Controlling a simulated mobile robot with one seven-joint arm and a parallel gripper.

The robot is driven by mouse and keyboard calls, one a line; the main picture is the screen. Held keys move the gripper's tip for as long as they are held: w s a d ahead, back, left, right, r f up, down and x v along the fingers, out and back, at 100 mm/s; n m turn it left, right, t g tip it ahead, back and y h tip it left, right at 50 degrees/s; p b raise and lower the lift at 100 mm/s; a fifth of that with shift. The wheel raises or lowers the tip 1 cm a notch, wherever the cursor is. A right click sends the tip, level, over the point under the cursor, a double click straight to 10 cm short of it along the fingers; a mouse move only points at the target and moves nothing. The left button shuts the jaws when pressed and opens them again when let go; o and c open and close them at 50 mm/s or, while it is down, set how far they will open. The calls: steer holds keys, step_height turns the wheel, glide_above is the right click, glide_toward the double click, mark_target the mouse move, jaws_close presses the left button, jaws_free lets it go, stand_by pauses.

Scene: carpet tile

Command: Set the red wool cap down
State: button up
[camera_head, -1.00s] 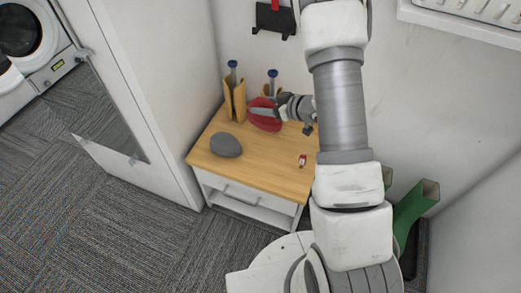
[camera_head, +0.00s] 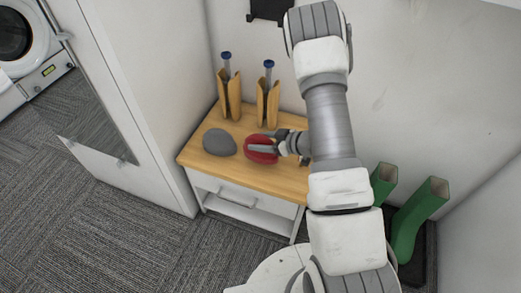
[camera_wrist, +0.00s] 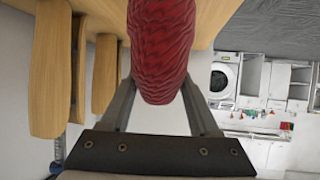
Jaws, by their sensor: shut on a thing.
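The red wool cap (camera_head: 261,149) is at the wooden top of the small cabinet (camera_head: 240,172), right of a grey cap-like thing. My gripper (camera_head: 265,148) reaches in from the right and is shut on the cap. In the wrist view the ribbed red cap (camera_wrist: 162,45) is between the two fingers of my gripper (camera_wrist: 160,95). The cap looks very low over the top or touching it; I cannot tell which.
The grey rounded thing (camera_head: 219,142) lies left of the cap. Two wooden holders (camera_head: 230,97) (camera_head: 267,104) with blue-topped items stand behind. Green boots (camera_head: 417,215) stand right of the cabinet. The top's front strip is free. A mirrored door (camera_head: 100,123) is at left.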

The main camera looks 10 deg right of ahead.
step_height(320, 180, down, 4)
steer(key=shift+r+b, duration=0.2)
steer(key=shift+b, duration=0.55)
steer(key=o, duration=1.4)
steer(key=shift+r, duration=0.1)
